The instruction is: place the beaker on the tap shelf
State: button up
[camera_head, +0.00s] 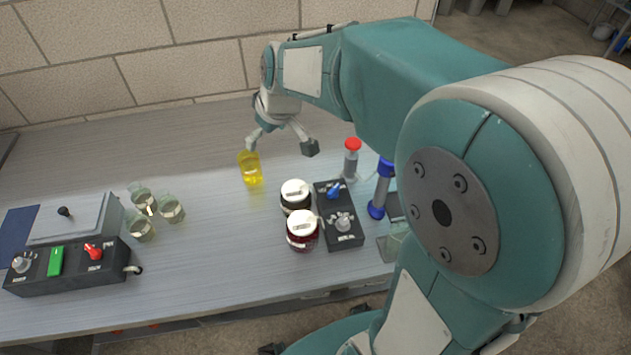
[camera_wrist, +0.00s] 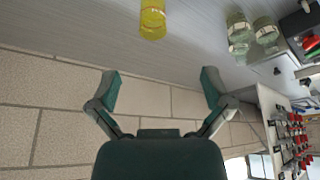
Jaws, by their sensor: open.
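A yellow transparent vessel (camera_head: 251,170), which looks like the beaker, stands on the grey bench (camera_head: 215,235). It also shows at the top edge of the wrist view (camera_wrist: 153,20), cut off by the frame. My gripper (camera_head: 281,143) is open and empty, with its fingers spread. In the head view the left fingertip overlaps the vessel's top; whether they touch is unclear. In the wrist view the vessel lies beyond my gripper (camera_wrist: 161,90), outside the gap between its fingers. I cannot identify a tap shelf for certain in either view.
Two white-lidded jars (camera_head: 302,228) stand beside a black control box (camera_head: 339,215). A red-capped bottle (camera_head: 351,160) and a blue-ended cylinder (camera_head: 380,190) are behind and right. Several clear glasses (camera_head: 171,209) and another control box (camera_head: 65,266) are left. A block wall (camera_head: 120,60) backs the bench.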

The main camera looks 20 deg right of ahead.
jog(key=s+d+r+m+h, duration=0.1)
jog(key=s+r+m, duration=0.1)
jog(key=s, duration=0.8)
jog(key=s+d+r+m+t+h, duration=0.1)
jog(key=s+d+r+m, duration=0.1)
jog(key=s, duration=0.8)
jog(key=shift+s+d+m, duration=0.25)
jog(key=shift+s+m, duration=0.15)
jog(key=shift+m, duration=0.1)
